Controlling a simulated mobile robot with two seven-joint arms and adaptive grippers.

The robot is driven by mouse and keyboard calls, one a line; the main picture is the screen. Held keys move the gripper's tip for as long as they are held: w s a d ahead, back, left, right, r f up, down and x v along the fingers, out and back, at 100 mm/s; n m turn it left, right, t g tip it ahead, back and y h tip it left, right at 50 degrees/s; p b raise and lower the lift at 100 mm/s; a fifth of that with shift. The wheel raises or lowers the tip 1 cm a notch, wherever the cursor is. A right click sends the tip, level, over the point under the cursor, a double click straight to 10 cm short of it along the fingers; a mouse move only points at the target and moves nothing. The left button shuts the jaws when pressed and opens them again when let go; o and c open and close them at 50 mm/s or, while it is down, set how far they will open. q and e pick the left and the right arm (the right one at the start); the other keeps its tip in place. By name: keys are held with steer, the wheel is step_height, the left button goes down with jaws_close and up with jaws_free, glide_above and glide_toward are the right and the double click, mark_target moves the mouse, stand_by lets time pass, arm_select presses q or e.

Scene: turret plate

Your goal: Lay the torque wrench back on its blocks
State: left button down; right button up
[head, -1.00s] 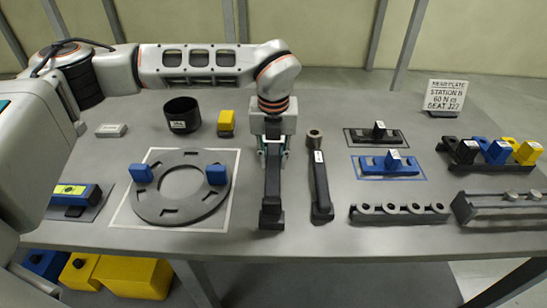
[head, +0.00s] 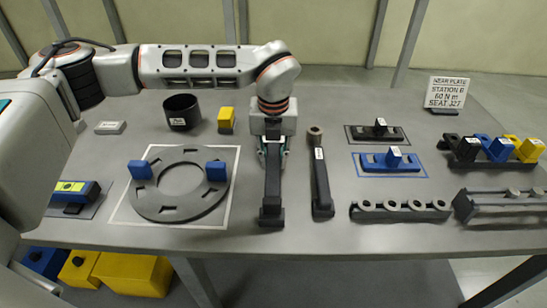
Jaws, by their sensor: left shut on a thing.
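My left gripper (head: 271,152) reaches down from above at the middle of the table. It is shut on a long dark bar (head: 272,186), which looks like the torque wrench. The bar points towards the table's front edge. Its near end is at a dark block (head: 271,215); I cannot tell whether it rests on it or hangs just above. The far end and any far block are hidden by the gripper. A second dark wrench (head: 320,180) with a ring head and a white tag lies to the right, apart from the held bar. My right gripper is not in view.
A slotted ring plate (head: 180,207) with two blue blocks lies to the left. A black cup (head: 181,112) and a yellow block (head: 227,120) stand behind it. Dark and blue fixtures (head: 390,162), a holed rack (head: 400,211) and a sign (head: 447,96) are at right.

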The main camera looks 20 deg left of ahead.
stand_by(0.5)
arm_select(q)
steer(key=c, duration=1.7)
jaws_free()
steer(key=shift+s+f, duration=0.1)
steer(key=shift+f, duration=0.1)
steer(key=shift+r+p, duration=1.9)
steer(key=shift+r, duration=1.7)
